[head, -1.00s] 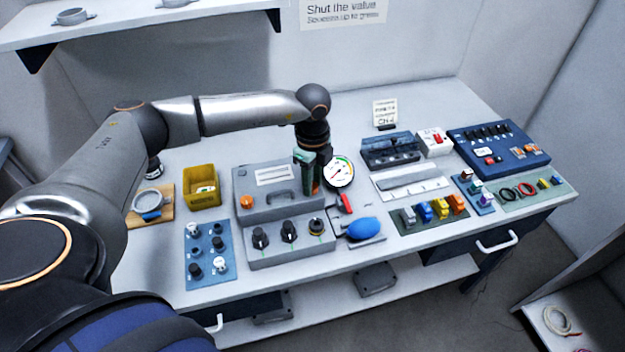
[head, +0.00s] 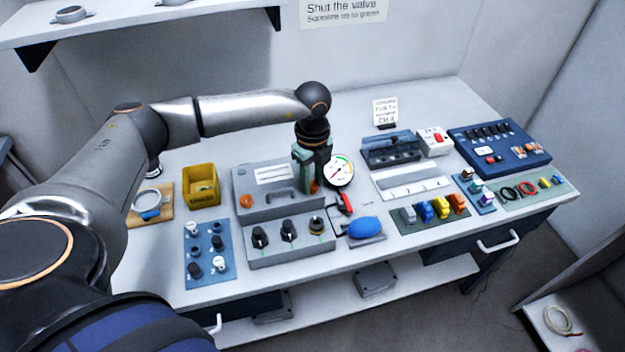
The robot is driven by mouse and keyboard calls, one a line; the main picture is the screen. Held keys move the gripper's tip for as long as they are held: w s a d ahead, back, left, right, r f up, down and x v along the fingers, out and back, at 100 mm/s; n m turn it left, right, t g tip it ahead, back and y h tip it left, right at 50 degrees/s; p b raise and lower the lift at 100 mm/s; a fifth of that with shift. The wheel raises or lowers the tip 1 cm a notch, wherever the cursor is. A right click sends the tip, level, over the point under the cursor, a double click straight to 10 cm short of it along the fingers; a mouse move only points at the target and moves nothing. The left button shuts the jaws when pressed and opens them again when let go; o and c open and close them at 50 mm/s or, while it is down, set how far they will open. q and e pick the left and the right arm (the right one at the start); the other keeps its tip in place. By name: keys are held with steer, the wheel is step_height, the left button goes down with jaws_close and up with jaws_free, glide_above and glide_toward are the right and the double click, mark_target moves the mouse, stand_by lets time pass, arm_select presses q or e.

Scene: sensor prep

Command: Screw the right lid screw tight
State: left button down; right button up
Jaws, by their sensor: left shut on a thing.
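The grey box with a lid and handle (head: 260,203) stands at the middle of the bench. An orange lid screw (head: 246,201) shows at the lid's left side. The right lid screw (head: 315,187) is an orange knob at the lid's right side, partly hidden by my left gripper. My left gripper (head: 312,184) points straight down over it, with its greenish fingers shut on that screw. My right gripper is not in view.
A pressure gauge (head: 339,171) and red valve handle (head: 344,203) stand close to the right of my left gripper. Black knobs (head: 288,230) are on the box front. A yellow bin (head: 201,185) stands left, a blue bulb (head: 364,228) right.

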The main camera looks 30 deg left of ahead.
arm_select(q)
steer(key=m+b, duration=0.1)
steer(key=m, duration=0.3)
steer(key=shift+m, duration=0.4)
steer(key=m+b, duration=0.1)
steer(key=m, duration=0.3)
steer(key=m+b, duration=0.2)
steer(key=m, duration=0.3)
steer(key=m+b, duration=0.1)
steer(key=m, duration=0.2)
steer(key=shift+m, duration=0.3)
steer(key=m+b, duration=0.1)
steer(key=m, duration=0.3)
steer(key=shift+m+b, duration=0.3)
steer(key=m+b, duration=0.1)
steer(key=m, duration=0.4)
steer(key=m+b, duration=0.1)
steer(key=m, duration=0.3)
steer(key=shift+m+b, duration=0.35)
steer(key=shift+m, duration=0.95)
steer(key=c, duration=0.6)
jaws_free()
